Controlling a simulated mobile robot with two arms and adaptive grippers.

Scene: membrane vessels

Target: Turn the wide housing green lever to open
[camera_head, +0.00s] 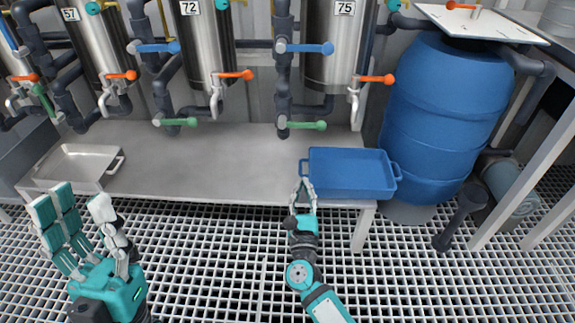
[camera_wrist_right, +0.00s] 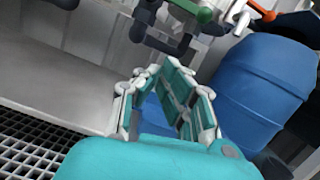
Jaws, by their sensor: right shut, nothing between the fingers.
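Steel housings labelled 57 (camera_head: 100,50), 72 (camera_head: 205,50) and 75 (camera_head: 332,45) stand along the back; 75 looks widest. A green lever (camera_head: 303,125) sticks out sideways to the right from the dark pipe left of housing 75. Another green lever (camera_head: 180,122) lies level below housing 72. My right gripper (camera_head: 304,186) is shut and empty at the bench's front edge, by the blue tray's left end and apart from the levers. Its fingers also show in the right wrist view (camera_wrist_right: 160,72). My left gripper (camera_head: 72,205) is open and empty, at the lower left.
A blue tray (camera_head: 350,193) sits on the steel bench (camera_head: 240,165); a steel tray (camera_head: 75,165) is at its left. Blue levers (camera_head: 305,48) and orange levers (camera_head: 376,79) jut out nearby. A blue barrel (camera_head: 440,110) stands right. The bench middle is clear.

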